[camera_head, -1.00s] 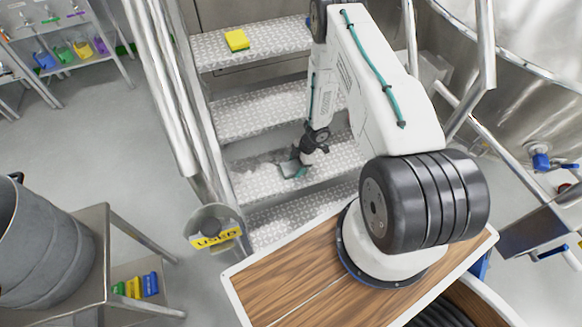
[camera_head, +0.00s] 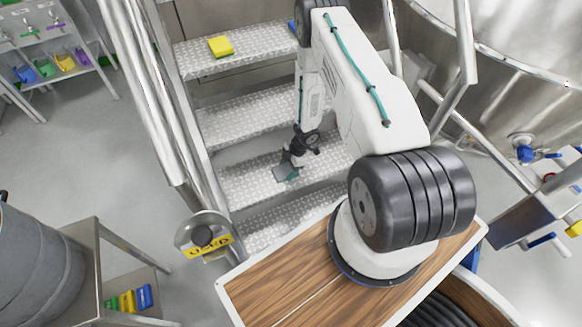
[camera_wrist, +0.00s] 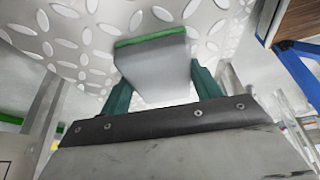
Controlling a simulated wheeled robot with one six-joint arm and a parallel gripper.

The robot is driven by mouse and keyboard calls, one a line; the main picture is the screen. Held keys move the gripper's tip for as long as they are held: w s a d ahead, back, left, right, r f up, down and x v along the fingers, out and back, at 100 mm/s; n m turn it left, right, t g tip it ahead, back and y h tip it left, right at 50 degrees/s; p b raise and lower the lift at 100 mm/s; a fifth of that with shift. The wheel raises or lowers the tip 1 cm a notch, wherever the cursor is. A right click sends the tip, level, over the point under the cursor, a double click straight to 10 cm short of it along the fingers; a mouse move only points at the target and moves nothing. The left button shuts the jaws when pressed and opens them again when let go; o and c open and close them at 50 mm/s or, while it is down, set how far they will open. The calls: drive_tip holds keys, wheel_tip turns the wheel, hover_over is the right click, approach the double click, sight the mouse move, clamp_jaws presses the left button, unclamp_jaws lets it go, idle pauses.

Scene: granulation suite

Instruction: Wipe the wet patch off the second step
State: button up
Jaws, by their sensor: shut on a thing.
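My gripper (camera_head: 287,171) reaches down to the second step (camera_head: 240,188), counted from the bottom. In the wrist view its teal fingers (camera_wrist: 162,85) are shut on a flat grey pad (camera_wrist: 150,65) with a green edge. The pad is over the patterned metal tread, close to it or touching; I cannot tell which. No clear wet patch shows on the bare part of this step now. My gripper and arm hide some of the tread.
A yellow and green sponge (camera_head: 220,46) lies on the top step (camera_head: 262,40). Metal handrails (camera_head: 150,100) flank the stairs. A yellow-labelled round holder (camera_head: 207,236) is by the left rail. A grey drum (camera_head: 35,265) stands at lower left, a steel vessel (camera_head: 530,65) at right.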

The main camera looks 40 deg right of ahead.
sight(254, 185)
drive_tip(key=shift+w+a+f, duration=0.1)
drive_tip(key=shift+a, duration=1.3)
drive_tip(key=shift+w+a+r, duration=0.1)
drive_tip(key=shift+w+a, duration=0.05)
drive_tip(key=shift+a, duration=0.6)
drive_tip(key=shift+w+a+r, duration=0.1)
drive_tip(key=shift+w+a, duration=0.1)
drive_tip(key=shift+a, duration=0.5)
drive_tip(key=shift+w+a, duration=0.15)
drive_tip(key=shift+a, duration=0.6)
drive_tip(key=shift+w+a+f, duration=0.1)
drive_tip(key=shift+w+a, duration=0.1)
drive_tip(key=shift+a, duration=0.85)
drive_tip(key=shift+w+a, duration=0.25)
drive_tip(key=shift+a, duration=0.75)
drive_tip(key=shift+w+a+f, duration=0.1)
drive_tip(key=shift+w+a, duration=0.1)
drive_tip(key=shift+a, duration=0.85)
drive_tip(key=shift+r, duration=0.1)
drive_tip(key=shift+r, duration=3)
drive_tip(key=shift+r, duration=1.45)
